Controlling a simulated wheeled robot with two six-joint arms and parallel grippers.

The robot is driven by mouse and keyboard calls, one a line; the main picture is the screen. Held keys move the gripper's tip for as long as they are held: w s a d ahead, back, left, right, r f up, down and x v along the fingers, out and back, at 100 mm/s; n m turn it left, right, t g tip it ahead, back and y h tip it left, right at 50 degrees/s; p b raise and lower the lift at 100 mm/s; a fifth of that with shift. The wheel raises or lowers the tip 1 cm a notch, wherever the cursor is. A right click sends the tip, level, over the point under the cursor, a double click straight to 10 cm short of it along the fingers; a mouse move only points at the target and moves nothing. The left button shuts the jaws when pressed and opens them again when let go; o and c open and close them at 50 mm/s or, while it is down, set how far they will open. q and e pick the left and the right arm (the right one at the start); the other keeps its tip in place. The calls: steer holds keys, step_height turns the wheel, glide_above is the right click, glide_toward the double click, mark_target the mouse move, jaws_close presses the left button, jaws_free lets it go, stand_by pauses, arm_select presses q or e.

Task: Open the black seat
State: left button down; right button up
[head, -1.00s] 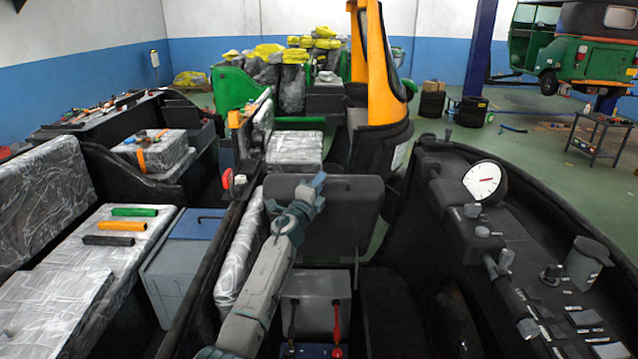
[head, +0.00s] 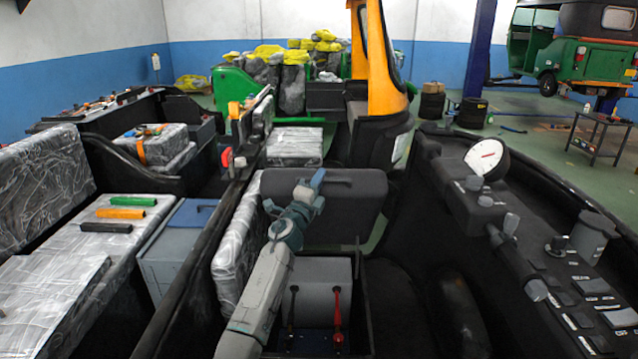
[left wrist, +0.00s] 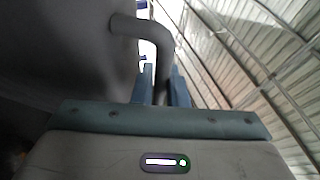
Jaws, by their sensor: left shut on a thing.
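The black seat (head: 345,212) stands raised, nearly upright, in the middle of the head view. A handle (head: 338,183) shows at its upper edge. My left gripper (head: 317,180) is at this upper edge, shut on the handle. In the left wrist view the curved handle (left wrist: 152,32) runs down between my left gripper's fingers (left wrist: 163,88), and the seat's dark surface (left wrist: 65,50) fills the upper left. A grey box with red and black clamps (head: 323,275) is exposed in the compartment below the seat. My right gripper is not in view.
A plastic-wrapped backrest (head: 237,255) stands just left of my left arm. A dark console with a white gauge (head: 485,157) lies to the right. A wrapped bench with coloured grips (head: 128,201) and a blue-grey box (head: 170,250) are at the left.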

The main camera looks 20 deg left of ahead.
arm_select(q)
steer(key=c, duration=1.7)
jaws_free()
steer(key=shift+c, duration=0.2)
steer(key=shift+s+f, duration=0.1)
steer(key=p+v, duration=0.1)
steer(key=v, duration=0.9)
steer(key=shift+s+a+p, duration=0.15)
steer(key=shift+s+p, duration=0.1)
steer(key=shift+p, duration=0.1)
steer(key=shift+f, duration=0.15)
